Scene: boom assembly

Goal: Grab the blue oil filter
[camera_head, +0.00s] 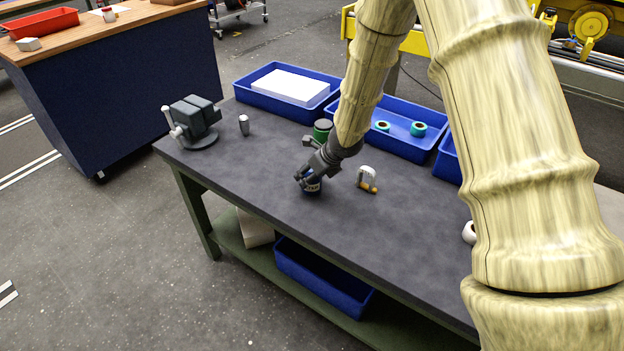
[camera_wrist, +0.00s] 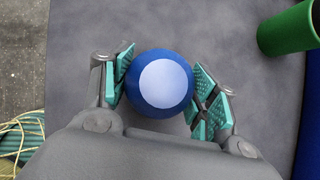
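The blue oil filter (camera_wrist: 165,84) shows in the wrist view as a round blue top with a pale disc. It sits between the two teal-padded fingers of my gripper (camera_wrist: 161,88). The pads lie at or very near its left and right sides; I cannot tell whether both press on it. In the head view my gripper (camera_head: 311,181) reaches down over the blue oil filter (camera_head: 313,188) on the grey workbench, and partly hides it. The filter looks upright on the bench, with a label on its side.
A green cylinder (camera_head: 322,130) stands just behind my gripper; it also shows in the wrist view (camera_wrist: 289,30). A white and orange clamp-like part (camera_head: 367,180) is close on the right. Blue trays (camera_head: 287,92) line the back. A vise (camera_head: 193,121) stands at the left.

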